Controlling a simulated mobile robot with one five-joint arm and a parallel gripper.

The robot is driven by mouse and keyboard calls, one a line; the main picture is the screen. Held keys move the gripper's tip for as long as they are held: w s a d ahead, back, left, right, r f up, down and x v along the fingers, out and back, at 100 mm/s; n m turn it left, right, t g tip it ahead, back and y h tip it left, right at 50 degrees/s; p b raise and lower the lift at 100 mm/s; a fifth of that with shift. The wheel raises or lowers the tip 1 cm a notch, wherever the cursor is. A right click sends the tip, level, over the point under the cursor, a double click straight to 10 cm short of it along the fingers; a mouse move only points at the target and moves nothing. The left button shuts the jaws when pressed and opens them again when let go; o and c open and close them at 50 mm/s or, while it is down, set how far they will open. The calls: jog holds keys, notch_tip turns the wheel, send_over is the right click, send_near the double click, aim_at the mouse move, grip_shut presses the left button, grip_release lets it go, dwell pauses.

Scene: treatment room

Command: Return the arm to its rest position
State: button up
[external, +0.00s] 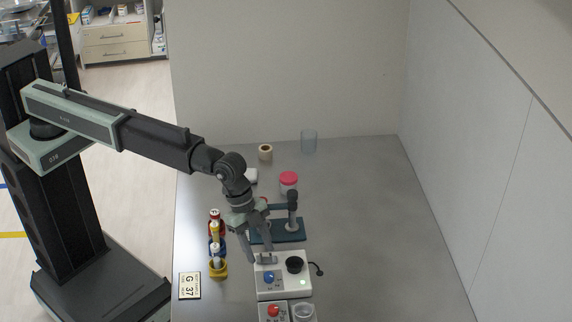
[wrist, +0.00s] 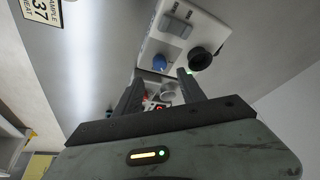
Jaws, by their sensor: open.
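My arm reaches out from my column at the left over the grey table. My gripper (external: 259,256) points down just above the back edge of a white device with a blue knob (external: 283,268). Its jaws are apart with nothing held between them. In the wrist view my gripper's two dark fingers (wrist: 162,88) are spread, and the white device (wrist: 206,29) with its blue knob and black round part lies beyond them. Whether a fingertip touches the device cannot be told.
A second device (external: 274,312) is in front. The table's right side is clear.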

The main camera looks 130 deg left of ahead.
jog(key=s+d+m, duration=0.1)
jog(key=s+d, duration=0.8)
jog(key=d, duration=0.1)
jog(key=s+d+f+n+g, duration=0.1)
jog(key=s+g, duration=0.1)
jog(key=s, duration=0.8)
jog(key=s+d+n+g, duration=0.1)
jog(key=s+g, duration=0.1)
jog(key=s, duration=0.9)
jog(key=shift+s+d+f+n+g, duration=0.2)
jog(key=shift+f+n+g, duration=0.1)
jog(key=shift+f+n, duration=0.1)
